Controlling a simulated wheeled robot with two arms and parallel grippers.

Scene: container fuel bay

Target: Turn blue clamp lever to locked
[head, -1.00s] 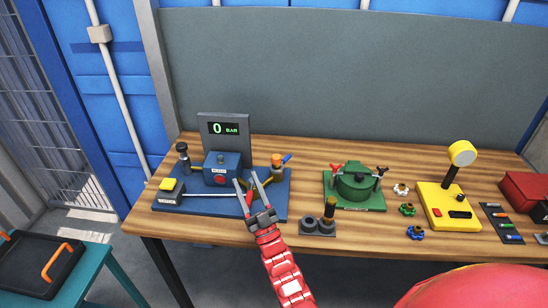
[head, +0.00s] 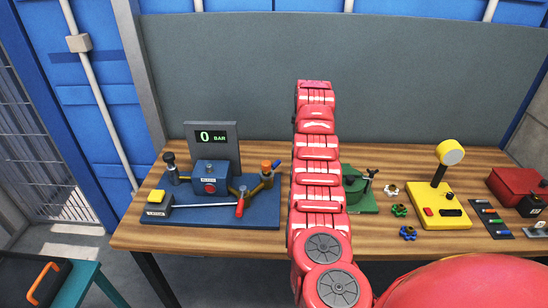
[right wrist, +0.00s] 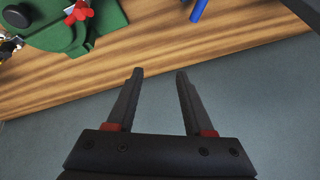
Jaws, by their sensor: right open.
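The blue clamp lever (head: 276,164) sticks out beside an orange-topped post at the right rear of the blue rig in the head view. Part of its blue handle also shows at the top edge of the right wrist view (right wrist: 198,10). My right gripper (right wrist: 158,72) is open and empty in the right wrist view. Its fingertips are apart from the blue handle, near the table's edge with grey below. In the head view my right arm rises in front of the table, and its gripper is not visible there. My left gripper is in neither current view.
The blue base (head: 225,216) carries a red-handled lever (head: 240,205) and a gauge reading 0 BAR (head: 212,136). A green fixture (head: 358,190), partly behind my arm, stands to the right. Colored knobs and a yellow unit (head: 440,208) lie further right. A grey panel (head: 400,80) closes the back.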

